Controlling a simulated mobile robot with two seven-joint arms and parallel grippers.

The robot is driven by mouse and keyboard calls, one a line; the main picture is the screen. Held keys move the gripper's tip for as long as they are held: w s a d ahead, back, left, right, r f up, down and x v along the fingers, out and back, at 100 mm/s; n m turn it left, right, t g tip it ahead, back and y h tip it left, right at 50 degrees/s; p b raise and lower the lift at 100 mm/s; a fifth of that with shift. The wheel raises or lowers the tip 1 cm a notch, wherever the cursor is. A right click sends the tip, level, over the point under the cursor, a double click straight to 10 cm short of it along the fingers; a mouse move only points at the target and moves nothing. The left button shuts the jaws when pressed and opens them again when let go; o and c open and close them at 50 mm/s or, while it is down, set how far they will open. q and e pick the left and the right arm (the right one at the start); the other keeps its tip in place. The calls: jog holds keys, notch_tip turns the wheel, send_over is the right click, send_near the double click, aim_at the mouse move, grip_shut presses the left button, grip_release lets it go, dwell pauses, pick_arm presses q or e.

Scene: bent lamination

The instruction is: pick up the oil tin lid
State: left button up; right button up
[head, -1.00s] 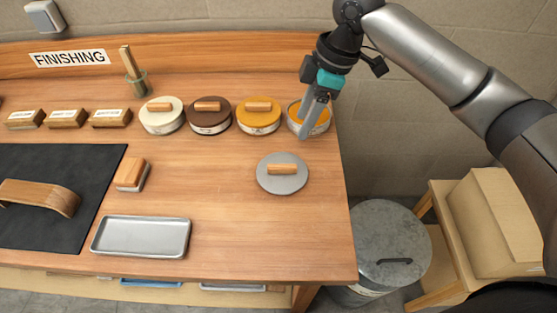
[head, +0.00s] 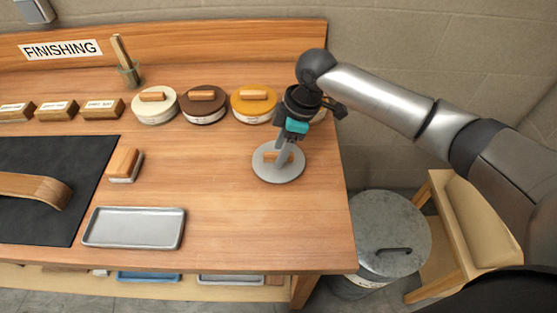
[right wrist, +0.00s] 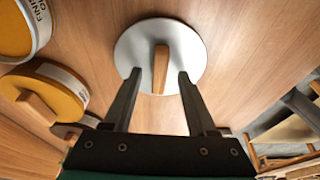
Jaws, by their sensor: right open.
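The oil tin lid (head: 292,174) is a flat grey disc lying on the right part of the workbench, with a wooden bar handle (head: 270,156) on top. In the right wrist view the lid (right wrist: 190,45) lies ahead of the fingers, its handle (right wrist: 160,68) pointing toward the gripper. My right gripper (head: 281,160) is above the lid and hides part of it in the head view. Its fingers are open, one on each side of the handle with gaps between (right wrist: 159,77). The left gripper is not in view.
Lidded tins in white (head: 155,113), brown (head: 204,112) and ochre (head: 253,112) stand along the back; another tin is mostly hidden behind my arm. A tin labelled finishing oil (right wrist: 35,15) shows in the wrist view. A metal tray (head: 134,228) lies front left.

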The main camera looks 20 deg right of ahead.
jog(key=shift+f, duration=0.15)
jog(key=shift+c, duration=0.3)
grip_shut()
